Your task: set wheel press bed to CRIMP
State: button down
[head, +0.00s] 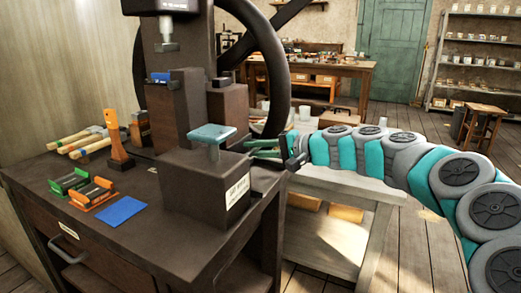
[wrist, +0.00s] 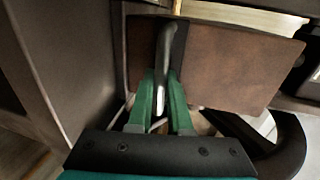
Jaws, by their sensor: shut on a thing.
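The dark brown press (head: 175,105) stands on a cabinet top, with a large black handwheel (head: 281,90) behind it on the right. A teal plate (head: 212,133) sits on a short post above the front block (head: 205,185) of the press. My gripper (head: 262,147) is at the right side of the press, beside that block. In the wrist view my green fingers (wrist: 163,85) are shut on a grey metal handle (wrist: 167,45), which stands in front of a dark slot in a brown panel (wrist: 235,65). I cannot read any CRIMP mark.
A pale low bench (head: 335,190) stands under my arm. Open floor lies at the right.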

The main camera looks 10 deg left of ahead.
jog(key=shift+a, duration=0.1)
jog(key=c, duration=0.8)
grip_release()
jog(key=shift+a, duration=0.1)
jog(key=shift+c, duration=0.2)
jog(key=v, duration=0.7)
jog(key=shift+d+b, duration=0.4)
